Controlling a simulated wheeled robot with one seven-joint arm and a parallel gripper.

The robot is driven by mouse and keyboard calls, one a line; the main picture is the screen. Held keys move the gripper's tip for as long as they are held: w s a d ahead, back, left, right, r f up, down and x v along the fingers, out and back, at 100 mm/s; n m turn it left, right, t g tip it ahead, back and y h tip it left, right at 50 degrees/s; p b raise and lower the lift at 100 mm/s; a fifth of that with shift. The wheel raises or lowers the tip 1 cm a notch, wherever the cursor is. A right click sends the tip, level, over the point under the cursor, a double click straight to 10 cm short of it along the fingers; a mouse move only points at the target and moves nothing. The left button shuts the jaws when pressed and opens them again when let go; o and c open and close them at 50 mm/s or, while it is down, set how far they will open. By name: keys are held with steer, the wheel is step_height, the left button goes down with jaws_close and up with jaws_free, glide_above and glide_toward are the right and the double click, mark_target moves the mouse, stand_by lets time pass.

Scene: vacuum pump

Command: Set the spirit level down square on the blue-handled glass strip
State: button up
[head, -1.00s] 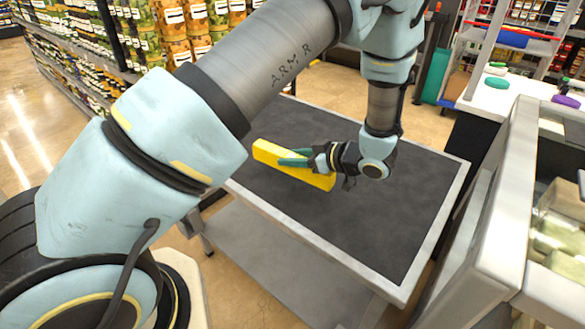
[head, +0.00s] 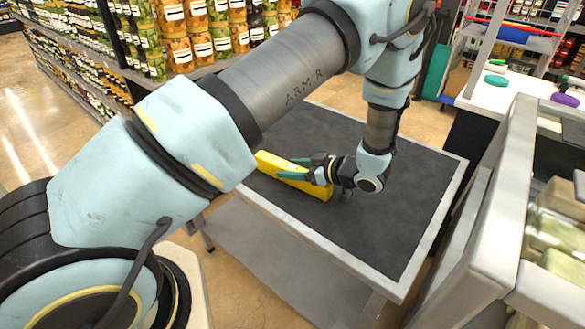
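The spirit level is a long yellow bar (head: 316,189) over the dark top of the cart. The bar slants from upper left to lower right. I cannot tell whether it touches the surface below. I cannot make out the blue-handled glass strip; the bar, gripper or arm may hide it.
The cart (head: 432,235) has a dark mat top with a pale rim, and its right and front parts are clear. A white counter (head: 520,88) with small coloured items stands at the right back. A grey-framed case (head: 490,215) is close on the right. Shelves of jars line the back left.

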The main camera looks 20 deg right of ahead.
steer(key=shift+o, duration=0.8)
steer(key=b+v, duration=0.1)
steer(key=v, duration=0.2)
steer(key=b+v, duration=0.2)
steer(key=v, duration=0.1)
steer(key=b+v, duration=0.1)
steer(key=v, duration=0.2)
steer(key=shift+s+d+f, duration=0.15)
steer(key=shift+s+d, duration=0.1)
steer(key=shift+d, duration=0.05)
steer(key=shift+s+d+r, duration=0.3)
steer(key=shift+s, duration=0.1)
